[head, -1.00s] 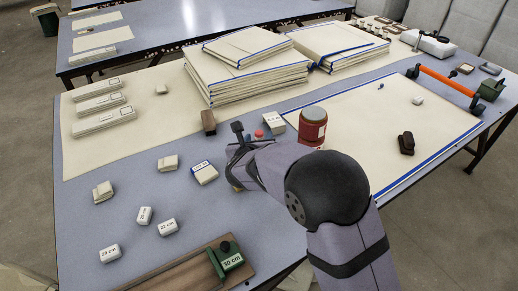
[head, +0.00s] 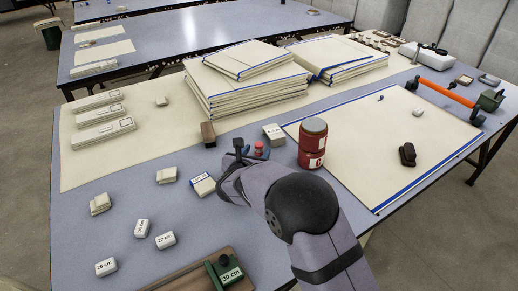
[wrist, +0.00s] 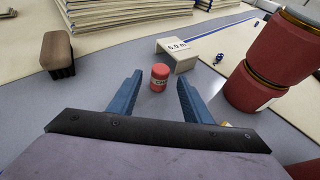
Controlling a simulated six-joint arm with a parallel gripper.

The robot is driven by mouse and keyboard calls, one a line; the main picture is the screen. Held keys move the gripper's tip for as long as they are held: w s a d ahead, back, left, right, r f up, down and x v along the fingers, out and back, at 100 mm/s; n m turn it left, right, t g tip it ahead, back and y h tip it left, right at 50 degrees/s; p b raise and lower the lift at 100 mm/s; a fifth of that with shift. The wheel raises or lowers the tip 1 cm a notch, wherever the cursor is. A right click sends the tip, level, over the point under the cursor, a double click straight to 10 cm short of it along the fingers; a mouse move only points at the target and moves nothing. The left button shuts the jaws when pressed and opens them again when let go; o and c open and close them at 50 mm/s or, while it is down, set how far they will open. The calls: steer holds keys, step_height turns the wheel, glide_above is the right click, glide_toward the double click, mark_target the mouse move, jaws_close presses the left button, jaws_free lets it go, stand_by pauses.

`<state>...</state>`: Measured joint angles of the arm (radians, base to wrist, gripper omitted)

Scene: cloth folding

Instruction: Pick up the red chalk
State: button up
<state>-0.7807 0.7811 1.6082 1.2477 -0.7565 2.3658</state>
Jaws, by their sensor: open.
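The red chalk is a small upright red cylinder (wrist: 159,77) with a label, standing on the blue-grey table in the wrist view. In the head view the red chalk (head: 258,148) shows partly, beside the fingers. My gripper (wrist: 158,92) is open and empty, with its two blue fingers apart. The chalk stands between and slightly beyond the fingertips in the wrist view; contact is not visible. In the head view my gripper (head: 248,153) is low over the table, and my arm hides part of the spot.
Stacks of cloth (head: 245,80) lie farther back.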

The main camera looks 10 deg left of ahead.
mark_target(258, 149)
steer(key=shift+p+x, duration=0.3)
steer(key=shift+x, duration=1.8)
steer(key=shift+c, duration=0.4)
steer(key=c, duration=1.1)
steer(key=shift+o, duration=0.2)
steer(key=shift+r, duration=0.15)
